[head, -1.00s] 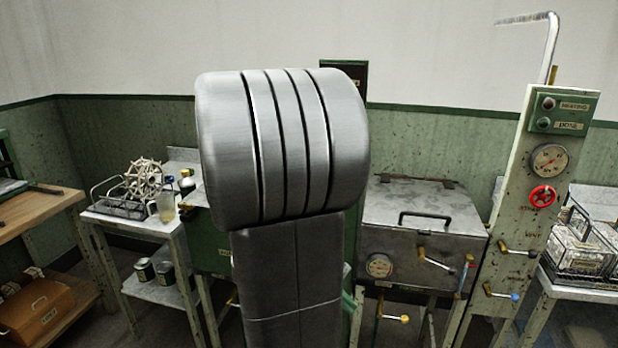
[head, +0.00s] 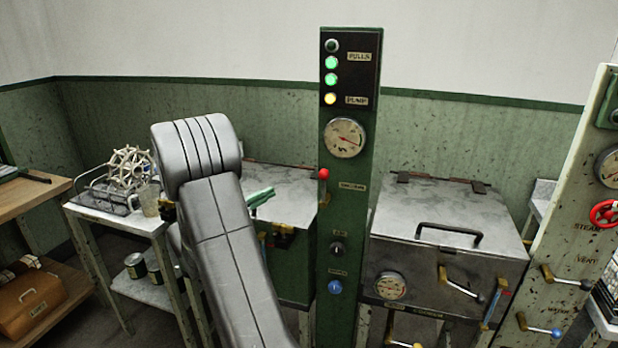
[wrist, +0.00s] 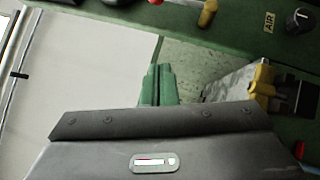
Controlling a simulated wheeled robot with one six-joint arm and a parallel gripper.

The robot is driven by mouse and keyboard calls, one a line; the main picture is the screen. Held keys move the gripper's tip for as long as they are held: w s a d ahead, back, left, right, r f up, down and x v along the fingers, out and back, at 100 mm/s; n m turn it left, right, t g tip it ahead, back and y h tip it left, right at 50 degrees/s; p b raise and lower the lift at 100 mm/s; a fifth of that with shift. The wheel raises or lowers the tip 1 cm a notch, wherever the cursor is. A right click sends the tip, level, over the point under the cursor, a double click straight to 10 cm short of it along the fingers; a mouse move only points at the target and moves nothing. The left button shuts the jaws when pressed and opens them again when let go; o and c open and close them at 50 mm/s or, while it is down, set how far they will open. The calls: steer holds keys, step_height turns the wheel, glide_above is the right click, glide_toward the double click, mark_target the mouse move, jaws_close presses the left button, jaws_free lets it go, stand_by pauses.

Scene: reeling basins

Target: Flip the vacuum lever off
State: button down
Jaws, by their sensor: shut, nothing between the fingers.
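My gripper (head: 262,196) has green fingers, to the left of the lever and a little lower in the head view. In the wrist view the fingers (wrist: 157,84) are together and empty, apart from the knob.
The green column (head: 352,215) carries lit lamps, a gauge (head: 345,138), a black AIR knob (head: 338,249) and a blue knob (head: 335,287). Lidded metal basins stand either side (head: 445,245). A side table with a reel (head: 130,168) is at left. A pale panel (head: 590,190) is at right.

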steer(key=shift+d+r, duration=0.1)
steer(key=w+d+r+p, duration=0.2)
steer(key=d+r+p, duration=0.1)
steer(key=d, duration=0.7)
steer(key=shift+d+r+p, duration=0.25)
steer(key=shift+d+p, duration=0.1)
steer(key=shift+p, duration=0.1)
steer(key=shift+d+m+b, duration=0.1)
steer(key=shift+m+b, duration=0.2)
steer(key=shift+b, duration=0.15)
steer(key=shift+d+r+g, duration=0.1)
steer(key=shift+d+g, duration=0.05)
steer(key=shift+g, duration=0.15)
